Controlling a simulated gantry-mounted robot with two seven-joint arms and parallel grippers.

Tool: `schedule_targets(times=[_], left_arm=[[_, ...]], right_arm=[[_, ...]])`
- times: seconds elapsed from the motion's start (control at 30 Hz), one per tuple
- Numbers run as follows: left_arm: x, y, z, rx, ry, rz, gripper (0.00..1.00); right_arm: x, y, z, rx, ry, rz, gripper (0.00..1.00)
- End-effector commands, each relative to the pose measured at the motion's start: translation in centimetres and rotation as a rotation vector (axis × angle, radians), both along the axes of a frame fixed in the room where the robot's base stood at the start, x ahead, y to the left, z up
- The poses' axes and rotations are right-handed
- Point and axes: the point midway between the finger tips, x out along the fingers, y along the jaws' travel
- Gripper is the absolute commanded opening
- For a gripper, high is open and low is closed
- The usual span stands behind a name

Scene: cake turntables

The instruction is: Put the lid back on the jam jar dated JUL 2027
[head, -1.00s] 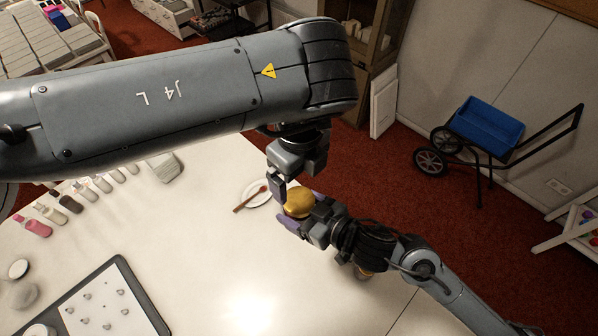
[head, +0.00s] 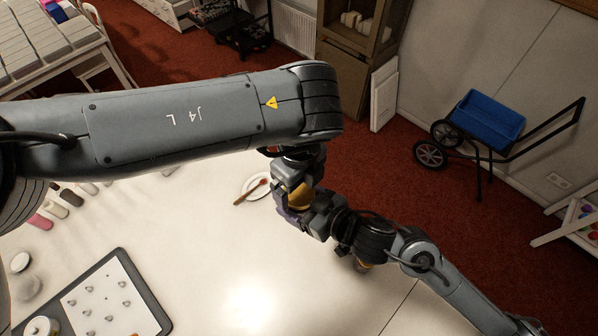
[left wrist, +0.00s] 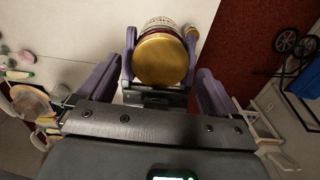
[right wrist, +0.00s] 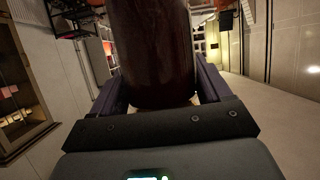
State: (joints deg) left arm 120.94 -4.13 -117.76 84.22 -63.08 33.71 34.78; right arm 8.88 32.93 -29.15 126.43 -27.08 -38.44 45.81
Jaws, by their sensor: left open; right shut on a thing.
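A jam jar with a gold lid (head: 299,194) is held in my right gripper (head: 290,215) above the table. In the left wrist view the gold lid (left wrist: 161,60) faces the camera and sits over the jar's mouth, with a pale label (left wrist: 160,22) beyond it; its date is too small to read. The dark red jar body (right wrist: 152,50) fills the right wrist view between the right fingers. My left gripper (head: 288,188) is just above the lid. In its wrist view its fingers (left wrist: 154,90) are open, one either side of the jar and right gripper, apart from the lid.
A second gold-topped jar (head: 362,266) stands behind the right forearm. A dark-edged tray (head: 154,309), bottles (head: 57,209) and small jars (head: 20,262) occupy the left table. The middle front is clear.

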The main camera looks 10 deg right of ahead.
Motion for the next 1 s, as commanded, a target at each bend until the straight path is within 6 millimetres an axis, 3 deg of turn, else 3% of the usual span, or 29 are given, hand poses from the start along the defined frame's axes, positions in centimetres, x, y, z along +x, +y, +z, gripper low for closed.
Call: schedule_targets(times=[0.2, 0.57, 0.93, 1.0], left_arm=[[0.0, 0.0, -1.6, 0.001, 0.001, -0.001, 0.93], [0.0, 0.0, -1.9, 0.000, 0.000, 0.000, 0.93], [0.0, 0.0, -1.9, 0.000, 0.000, 0.000, 0.37], [0.0, 0.0, -1.9, -0.001, 0.001, -0.003, 0.35]], right_arm=[[0.0, 0.0, 0.2, 0.003, -0.004, 0.000, 0.00], [0.0, 0.0, 0.2, 0.003, -0.004, 0.000, 0.00], [0.1, 0.0, 0.2, 0.003, -0.004, -0.001, 0.00], [0.1, 0.0, 0.2, 0.003, -0.004, -0.001, 0.00]])
